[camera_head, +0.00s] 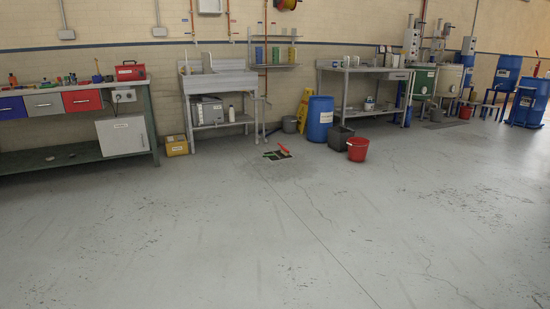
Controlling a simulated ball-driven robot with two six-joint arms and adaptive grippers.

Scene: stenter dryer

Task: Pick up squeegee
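I cannot clearly identify the squeegee at this size. Neither of my grippers is in view.
A workbench (145,85) stands at left, a sink unit (219,82) at back centre. A blue drum (320,118), red bucket (358,149), dark bin (341,138) and yellow floor sign (304,110) stand right of the opening. The foreground floor is clear.

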